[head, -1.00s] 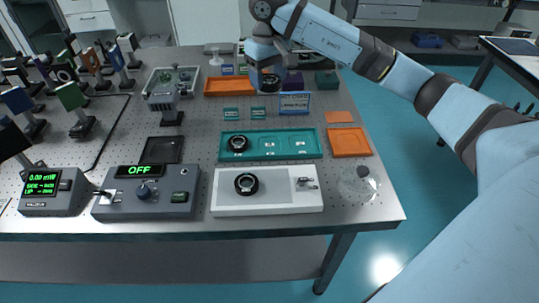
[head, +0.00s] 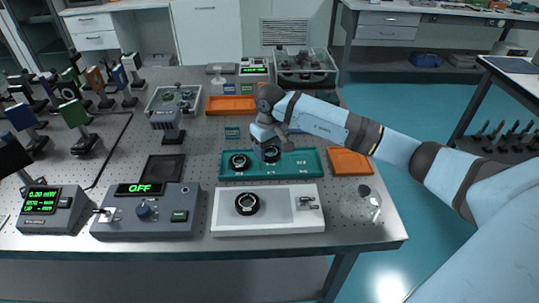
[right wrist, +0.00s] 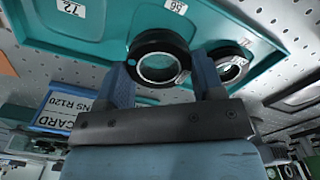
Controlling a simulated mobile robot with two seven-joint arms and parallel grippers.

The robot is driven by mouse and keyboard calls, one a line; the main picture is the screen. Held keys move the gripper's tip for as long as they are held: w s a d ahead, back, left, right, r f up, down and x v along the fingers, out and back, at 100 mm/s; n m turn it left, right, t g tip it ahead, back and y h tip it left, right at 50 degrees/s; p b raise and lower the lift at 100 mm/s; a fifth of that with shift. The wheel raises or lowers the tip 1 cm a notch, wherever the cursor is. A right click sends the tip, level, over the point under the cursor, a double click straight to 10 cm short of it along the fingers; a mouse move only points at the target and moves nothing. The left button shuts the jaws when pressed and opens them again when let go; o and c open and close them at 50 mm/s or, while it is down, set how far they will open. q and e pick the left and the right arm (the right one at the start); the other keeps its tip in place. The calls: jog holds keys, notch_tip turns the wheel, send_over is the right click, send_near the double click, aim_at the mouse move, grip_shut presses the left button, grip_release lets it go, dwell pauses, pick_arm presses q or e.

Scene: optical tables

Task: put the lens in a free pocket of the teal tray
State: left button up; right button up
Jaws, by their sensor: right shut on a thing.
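My right gripper (head: 269,148) is shut on a black-rimmed lens (head: 272,155) over the middle of the teal tray (head: 307,166). In the right wrist view the held lens (right wrist: 137,49) sits upright between the two fingers, its glass facing the camera. Another black-rimmed lens (head: 238,161) lies in the tray's left pocket; it also shows in the right wrist view (right wrist: 232,65). The tray's right pocket is empty, and the middle one is partly hidden by my gripper. I cannot tell whether the held lens touches the tray. My left gripper is not in view.
A white stage (head: 287,223) with a black ring mount (head: 247,203) stands in front of the tray. Orange trays (head: 350,162) lie right and behind (head: 231,103). A clear glass dish (head: 360,205) is at the front right. Controllers (head: 145,222) stand front left.

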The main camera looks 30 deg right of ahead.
aim_at(269, 150)
notch_tip(269, 150, down, 3)
jog(key=shift+r, duration=0.2)
jog(key=shift+f, duration=0.2)
jog(key=o, duration=0.9)
jog(key=shift+o, duration=0.2)
